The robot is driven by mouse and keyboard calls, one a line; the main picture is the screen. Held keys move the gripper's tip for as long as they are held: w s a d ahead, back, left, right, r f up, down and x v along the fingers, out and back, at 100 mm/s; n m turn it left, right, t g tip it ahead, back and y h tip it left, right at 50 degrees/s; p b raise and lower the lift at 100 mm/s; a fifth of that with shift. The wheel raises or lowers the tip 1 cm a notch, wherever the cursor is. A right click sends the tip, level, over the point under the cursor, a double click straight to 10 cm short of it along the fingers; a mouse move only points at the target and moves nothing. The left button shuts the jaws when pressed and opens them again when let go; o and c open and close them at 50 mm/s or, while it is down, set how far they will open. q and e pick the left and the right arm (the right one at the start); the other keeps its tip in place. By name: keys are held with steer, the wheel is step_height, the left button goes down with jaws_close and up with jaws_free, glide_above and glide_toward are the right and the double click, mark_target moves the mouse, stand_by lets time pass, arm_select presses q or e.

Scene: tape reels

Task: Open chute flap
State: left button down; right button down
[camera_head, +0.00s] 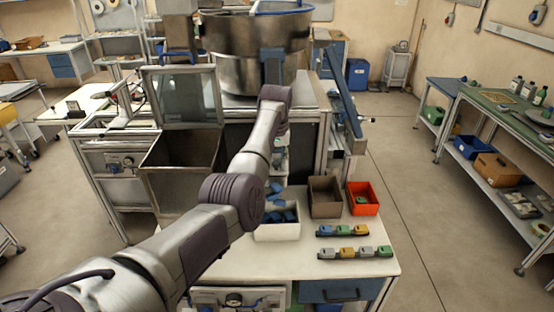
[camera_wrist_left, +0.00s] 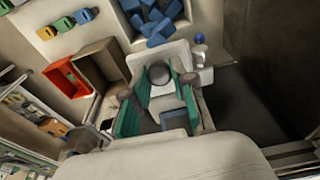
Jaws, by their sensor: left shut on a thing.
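My left arm reaches from the lower left of the head view up to the front of the steel bowl machine (camera_head: 235,70). Its gripper (camera_wrist_left: 158,78) is clearest in the left wrist view, where its teal-padded fingers close around a grey round knob. The knob is in front of a pale plate (camera_wrist_left: 150,54), which looks like the chute flap. How far the flap stands open I cannot tell. In the head view my own arm covers much of this spot. My right gripper is in neither view.
Below the machine, a white bin (camera_head: 277,235) of blue parts, a brown bin (camera_head: 325,198) and a red bin (camera_head: 362,199) stand on the worktable (camera_head: 350,275). Rows of coloured blocks (camera_head: 342,231) lie in front. An open metal box (camera_head: 180,168) stands left of my arm.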

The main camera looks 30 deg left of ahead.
mark_target(276, 173)
arm_select(q)
steer(key=c, duration=1)
jaws_free()
steer(key=shift+f, duration=0.15)
steer(key=shift+o, duration=0.2)
step_height(276, 173, up, 12)
steer(key=s, duration=0.1)
steer(key=shift+d, duration=0.4)
steer(key=shift+s+f, duration=0.1)
steer(key=shift+s, duration=0.05)
